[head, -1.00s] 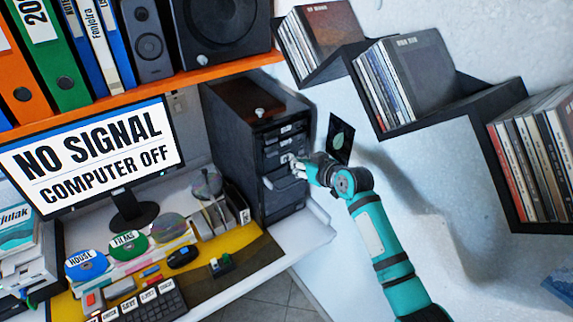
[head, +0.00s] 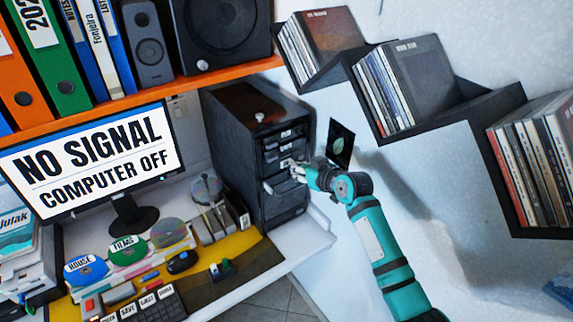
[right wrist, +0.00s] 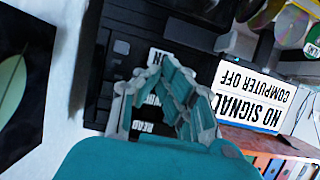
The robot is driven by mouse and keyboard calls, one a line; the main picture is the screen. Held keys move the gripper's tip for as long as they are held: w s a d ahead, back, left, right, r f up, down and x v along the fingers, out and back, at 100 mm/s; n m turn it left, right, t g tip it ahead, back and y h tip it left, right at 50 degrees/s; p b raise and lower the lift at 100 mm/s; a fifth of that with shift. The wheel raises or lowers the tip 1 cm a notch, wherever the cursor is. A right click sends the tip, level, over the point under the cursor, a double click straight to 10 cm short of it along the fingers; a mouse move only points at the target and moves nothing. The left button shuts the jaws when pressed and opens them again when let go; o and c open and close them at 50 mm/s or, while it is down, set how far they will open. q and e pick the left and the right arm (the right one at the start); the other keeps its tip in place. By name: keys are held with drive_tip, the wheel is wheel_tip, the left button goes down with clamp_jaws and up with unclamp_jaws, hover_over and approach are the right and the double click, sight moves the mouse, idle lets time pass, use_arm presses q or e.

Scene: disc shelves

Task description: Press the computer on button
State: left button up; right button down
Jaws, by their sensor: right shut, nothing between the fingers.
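The computer (head: 284,208) is a black tower on the white desk, below the orange shelf. Its front has drive slots and small white labels; it also shows in the right wrist view (right wrist: 176,27). A label reading "ON" (right wrist: 157,57) is partly visible there, just beyond my fingertips. The monitor (head: 95,160) reads "NO SIGNAL COMPUTER OFF". My right gripper (head: 299,171) is shut and empty, with its fingertips at the tower's front; it also shows in the right wrist view (right wrist: 160,85). I cannot tell whether it touches. The button itself is not clear. My left gripper is out of view.
Black wall shelves (head: 420,125) with discs stand right of the tower, above my right arm. The orange shelf (head: 150,88) holds binders and speakers. A keyboard (head: 145,305), mouse (head: 181,262) and labelled discs lie on the desk.

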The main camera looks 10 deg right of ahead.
drive_tip(key=shift+w+f, duration=0.15)
drive_tip(key=shift+w, duration=0.1)
idle(0.3)
